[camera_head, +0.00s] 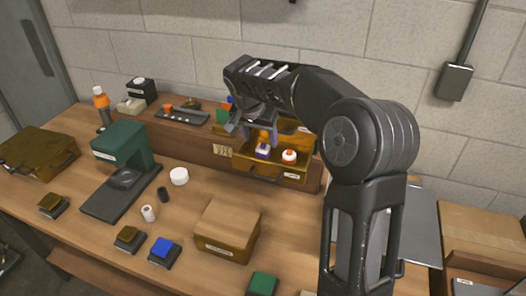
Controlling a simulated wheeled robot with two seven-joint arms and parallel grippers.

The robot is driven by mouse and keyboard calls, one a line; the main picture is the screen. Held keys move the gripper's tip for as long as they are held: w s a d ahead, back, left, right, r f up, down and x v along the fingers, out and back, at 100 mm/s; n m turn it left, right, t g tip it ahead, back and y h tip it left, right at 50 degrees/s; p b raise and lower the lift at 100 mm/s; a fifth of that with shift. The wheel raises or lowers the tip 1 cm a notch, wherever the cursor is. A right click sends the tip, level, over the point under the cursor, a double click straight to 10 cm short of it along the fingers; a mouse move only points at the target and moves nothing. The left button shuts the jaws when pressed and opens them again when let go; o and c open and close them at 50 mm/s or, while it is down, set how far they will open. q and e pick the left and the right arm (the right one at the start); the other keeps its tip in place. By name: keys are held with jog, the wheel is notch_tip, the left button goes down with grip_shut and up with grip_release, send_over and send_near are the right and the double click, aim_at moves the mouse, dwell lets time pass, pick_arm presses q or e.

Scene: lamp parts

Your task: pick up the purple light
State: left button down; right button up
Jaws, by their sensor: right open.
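The purple light (262,153), small with a purple lower part and a pale upper part, stands in an open yellow-brown drawer (272,176) under the back shelf. A white light with an orange top (289,156) stands to its right in the same drawer. My right gripper (248,130) reaches in from the right and points down above the left part of the drawer. It is open and empty, above and slightly left of the purple light. Its fingers and arm hide part of the shelf and drawer back. My left gripper is not in view.
A cardboard-coloured box (228,232) stands in front of the drawer. A green press-like device (122,150) stands left, near a white round piece (179,176). Coloured button blocks, including a blue one (164,248), line the front.

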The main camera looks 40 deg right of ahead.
aim_at(263, 145)
jog(key=b+x, duration=0.1)
jog(key=x, duration=0.4)
jog(key=shift+d, duration=0.15)
jog(key=shift+c, duration=0.4)
grip_shut()
dwell(0.5)
